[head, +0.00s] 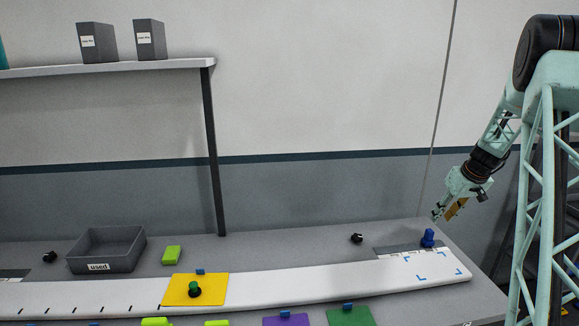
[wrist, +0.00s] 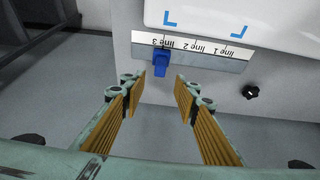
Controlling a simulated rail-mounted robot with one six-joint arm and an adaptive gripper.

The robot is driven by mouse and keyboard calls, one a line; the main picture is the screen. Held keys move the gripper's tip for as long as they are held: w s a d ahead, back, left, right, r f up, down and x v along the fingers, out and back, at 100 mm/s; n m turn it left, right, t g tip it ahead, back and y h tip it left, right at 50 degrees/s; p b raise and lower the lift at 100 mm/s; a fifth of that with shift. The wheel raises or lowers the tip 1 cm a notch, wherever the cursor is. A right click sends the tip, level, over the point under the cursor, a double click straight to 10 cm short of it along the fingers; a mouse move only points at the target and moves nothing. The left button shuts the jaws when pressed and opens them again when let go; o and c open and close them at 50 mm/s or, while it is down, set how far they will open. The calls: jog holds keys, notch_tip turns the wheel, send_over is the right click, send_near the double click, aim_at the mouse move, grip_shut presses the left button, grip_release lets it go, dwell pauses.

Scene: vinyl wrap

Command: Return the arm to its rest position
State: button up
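My gripper (head: 447,211) hangs at the right end of the bench in the head view, above the surface and to the right of a blue knob-like piece (head: 428,238). In the wrist view my gripper (wrist: 162,82) is open, with its two ribbed yellow-brown fingers apart and nothing between them. The blue piece (wrist: 160,61) is beyond the fingertips there, on a label strip (wrist: 195,49) marked line 1, line 2 and line 3, at the line 3 end. My arm reaches down from the upper right in the head view.
A long white panel (head: 330,285) with blue corner marks lies along the bench. A yellow square (head: 215,284) with a green and black knob sits on it. A grey bin (head: 107,250) labelled "used" and a green block (head: 172,255) stand behind. A black knob (head: 356,238) is near the strip.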

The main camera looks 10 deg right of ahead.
jog(key=shift+a+r, duration=0.1)
jog(key=s+a+r, duration=0.2)
jog(key=a+r, duration=0.6)
jog(key=a, duration=0.2)
jog(key=s+a+r, duration=0.2)
jog(key=a+r, duration=0.5)
jog(key=a, duration=0.3)
jog(key=s+a+r, duration=0.5)
jog(key=a, duration=0.4)
jog(key=s+a+r, duration=0.5)
jog(key=s+a, duration=0.1)
jog(key=a, duration=0.3)
jog(key=s+a+r+n+b, duration=0.1)
jog(key=s+a+r, duration=0.3)
jog(key=s+a, duration=1.1)
jog(key=s+a+f, duration=0.1)
jog(key=s+a, duration=0.1)
jog(key=s, duration=0.9)
jog(key=s+a+f, duration=0.2)
jog(key=s, duration=0.9)
jog(key=shift+s+f+g+b, duration=0.25)
jog(key=shift+s+g+b, duration=0.05)
jog(key=shift+s+b, duration=0.1)
jog(key=shift+d, duration=0.15)
